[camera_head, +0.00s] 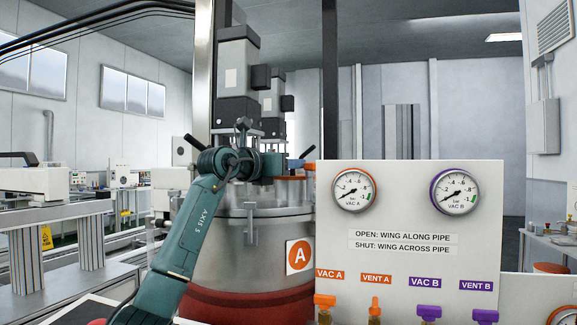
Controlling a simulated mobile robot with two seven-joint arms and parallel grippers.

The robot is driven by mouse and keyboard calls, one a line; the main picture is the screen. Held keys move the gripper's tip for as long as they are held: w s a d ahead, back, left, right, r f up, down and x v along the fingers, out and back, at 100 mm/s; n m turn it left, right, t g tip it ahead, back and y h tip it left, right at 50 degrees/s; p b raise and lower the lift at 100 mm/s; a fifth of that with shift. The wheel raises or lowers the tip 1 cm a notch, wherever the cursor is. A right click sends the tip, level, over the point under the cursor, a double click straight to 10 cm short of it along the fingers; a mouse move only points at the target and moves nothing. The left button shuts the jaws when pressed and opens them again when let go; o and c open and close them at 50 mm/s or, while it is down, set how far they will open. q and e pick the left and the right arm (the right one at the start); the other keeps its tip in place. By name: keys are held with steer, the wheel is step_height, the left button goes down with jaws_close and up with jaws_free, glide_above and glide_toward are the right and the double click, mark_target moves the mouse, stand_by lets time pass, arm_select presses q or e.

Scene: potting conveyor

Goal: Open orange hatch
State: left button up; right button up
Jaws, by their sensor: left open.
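A steel vessel (236,253) with a round orange "A" label stands in the middle of the head view. An orange edge (292,178) shows on top of it, behind my wrist and beside the white panel; it looks like part of the orange hatch, most of which is hidden. My left arm rises from the lower left, and my left gripper (273,165) is over the vessel's lid, close to the orange edge. The gripper is open. I cannot tell whether it touches the hatch. My right gripper is not in view.
A white panel (403,262) with two gauges and orange and purple wing valves stands at the right, in front of the vessel. Grey and black motor units (238,75) rise above the lid. A black-tipped lever (194,141) sticks up left of my wrist.

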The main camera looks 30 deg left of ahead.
arm_select(q)
steer(key=shift+c, duration=0.6)
jaws_close()
